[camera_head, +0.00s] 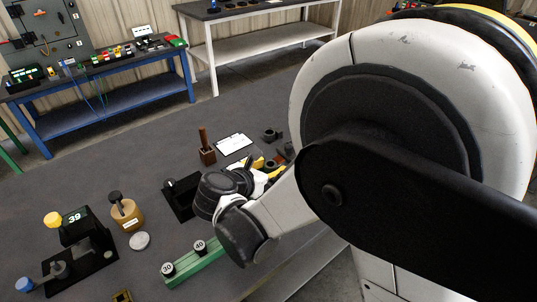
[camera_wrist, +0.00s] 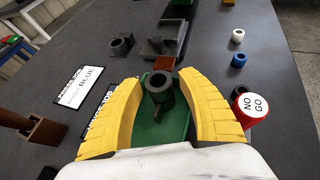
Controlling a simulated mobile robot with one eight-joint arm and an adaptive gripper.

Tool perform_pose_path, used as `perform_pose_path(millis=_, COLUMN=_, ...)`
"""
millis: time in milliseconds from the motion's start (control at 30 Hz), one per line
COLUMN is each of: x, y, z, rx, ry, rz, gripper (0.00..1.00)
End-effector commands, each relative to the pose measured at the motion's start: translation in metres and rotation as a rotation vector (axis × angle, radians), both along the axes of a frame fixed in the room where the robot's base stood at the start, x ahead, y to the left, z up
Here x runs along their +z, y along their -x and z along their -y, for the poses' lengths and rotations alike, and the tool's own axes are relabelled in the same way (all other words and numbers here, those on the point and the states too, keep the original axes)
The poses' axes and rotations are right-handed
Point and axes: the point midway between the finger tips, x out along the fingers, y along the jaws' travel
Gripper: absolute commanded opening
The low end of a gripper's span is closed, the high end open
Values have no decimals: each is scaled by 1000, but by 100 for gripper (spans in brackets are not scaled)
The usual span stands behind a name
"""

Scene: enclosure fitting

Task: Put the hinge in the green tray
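My gripper (camera_wrist: 161,80) has yellow fingers, spread apart in the wrist view. Between and below them lies a green surface (camera_wrist: 172,132), which looks like the green tray, partly hidden by the fingers. A dark hollow round part (camera_wrist: 160,92) with a short stem stands over it between the fingers, with gaps visible at both sides. Beyond it, a dark grey part with flat plates (camera_wrist: 155,50) lies on the table; I cannot tell for certain which dark part is the hinge. In the head view my gripper (camera_head: 270,172) is low over the table, partly hidden by my arm.
A red NO GO gauge (camera_wrist: 251,108) stands close to the right finger. Labelled cards (camera_wrist: 82,86) and a brown box (camera_wrist: 40,132) are at left. A dark ring part (camera_wrist: 121,45) lies farther back. A green rack with gauges (camera_head: 196,264) is at the front.

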Motion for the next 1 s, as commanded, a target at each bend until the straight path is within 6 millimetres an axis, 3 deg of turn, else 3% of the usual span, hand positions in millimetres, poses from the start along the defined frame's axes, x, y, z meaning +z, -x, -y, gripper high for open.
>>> perform_pose_path(millis=167, x=8, y=5, z=-4, rx=2, ry=1, rz=-1, gripper=46)
perform_pose_path(millis=600, x=53, y=73, z=-48, rx=4, ry=2, rz=0, gripper=46)
perform_pose_path(millis=767, x=61, y=85, z=-55, rx=2, ry=1, rz=2, gripper=46)
perform_pose_path(millis=867, x=76, y=76, z=-53, rx=36, ry=29, rz=32, gripper=46)
perform_pose_path(millis=967, x=124, y=45, z=-43, rx=146, ry=138, rz=121, gripper=46)
perform_pose_path(millis=1000, x=154, y=29, z=-37, rx=214, ry=223, rz=171, gripper=46)
